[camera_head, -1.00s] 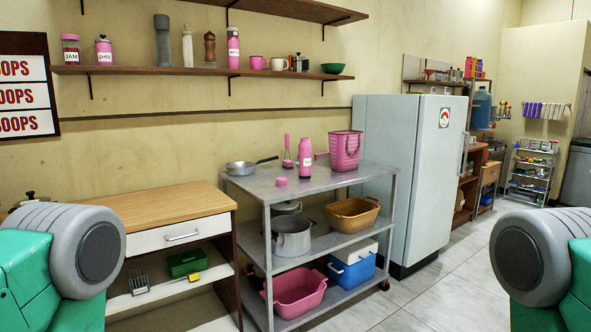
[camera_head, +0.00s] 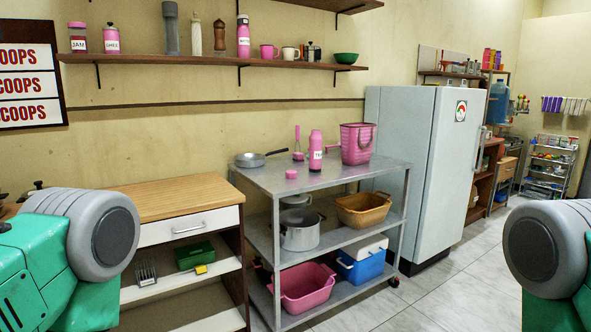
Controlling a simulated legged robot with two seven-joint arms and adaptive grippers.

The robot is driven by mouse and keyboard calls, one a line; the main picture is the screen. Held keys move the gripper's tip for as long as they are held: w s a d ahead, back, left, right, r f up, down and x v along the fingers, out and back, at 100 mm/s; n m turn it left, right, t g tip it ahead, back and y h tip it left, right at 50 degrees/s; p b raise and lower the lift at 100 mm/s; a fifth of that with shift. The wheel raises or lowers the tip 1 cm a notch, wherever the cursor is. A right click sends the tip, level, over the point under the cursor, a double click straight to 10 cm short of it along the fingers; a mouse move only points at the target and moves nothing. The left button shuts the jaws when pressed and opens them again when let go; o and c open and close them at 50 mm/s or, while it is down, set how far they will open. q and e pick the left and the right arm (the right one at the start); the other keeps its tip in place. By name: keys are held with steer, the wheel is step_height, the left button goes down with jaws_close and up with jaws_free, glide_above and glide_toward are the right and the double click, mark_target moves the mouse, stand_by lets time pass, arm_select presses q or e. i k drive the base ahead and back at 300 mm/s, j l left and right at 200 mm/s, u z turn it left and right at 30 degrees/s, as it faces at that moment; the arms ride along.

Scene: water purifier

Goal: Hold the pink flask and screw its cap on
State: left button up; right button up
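The pink flask (camera_head: 315,151) stands upright on the top shelf of the grey metal cart (camera_head: 262,178). A short pink cap (camera_head: 291,174) lies on the same surface to the left of the flask, apart from it. My two arms show only as rounded grey and green parts at the left and right lower edges. Neither gripper is in view. Nothing touches the flask or cap.
A pink basket (camera_head: 356,146), a pan (camera_head: 251,160) and a pink-handled whisk (camera_head: 298,146) share the cart top. A wooden cabinet (camera_head: 180,196) stands left, a fridge (camera_head: 400,150) right. The tiled floor (camera_head: 455,290) at right is clear.

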mark_target(316, 139)
steer(key=i+l, duration=0.15)
steer(key=i, duration=0.3)
steer(key=i+l, duration=0.2)
steer(key=i, duration=0.2)
steer(key=i+l, duration=0.15)
steer(key=i, duration=0.3)
steer(key=i+l+u, duration=0.1)
steer(key=i, duration=0.35)
steer(key=i+l, duration=0.3)
steer(key=i, duration=0.1)
